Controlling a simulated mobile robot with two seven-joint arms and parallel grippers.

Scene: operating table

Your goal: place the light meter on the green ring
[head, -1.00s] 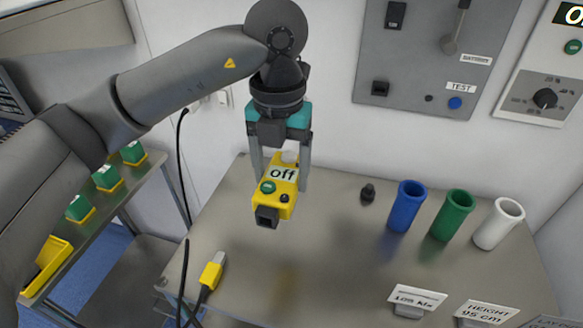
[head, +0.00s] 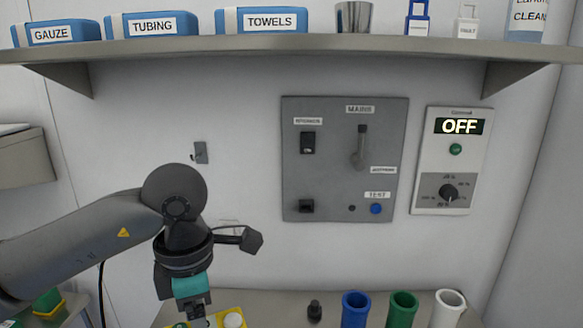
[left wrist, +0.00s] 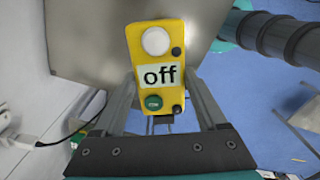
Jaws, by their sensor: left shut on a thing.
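The light meter is a yellow box with a white dome, a display reading "off", a green button and dark knobs. My left gripper (left wrist: 160,98) is shut on the light meter (left wrist: 159,105), and the wrist view shows it between the two fingers. In the head view, my left gripper (head: 197,308) is at the bottom edge, left of the middle. Only the upper part of the light meter (head: 232,320), with its white dome, shows there. I do not see a clear green ring on the table in these views. My right gripper is not in view.
Blue (head: 355,310), green (head: 401,310) and white (head: 448,309) tubes stand at the table's back right. A small dark object (head: 314,311) stands left of them. A mains panel (head: 330,205) and a control box reading OFF (head: 425,160) hang behind. A loaded shelf (head: 300,46) is above.

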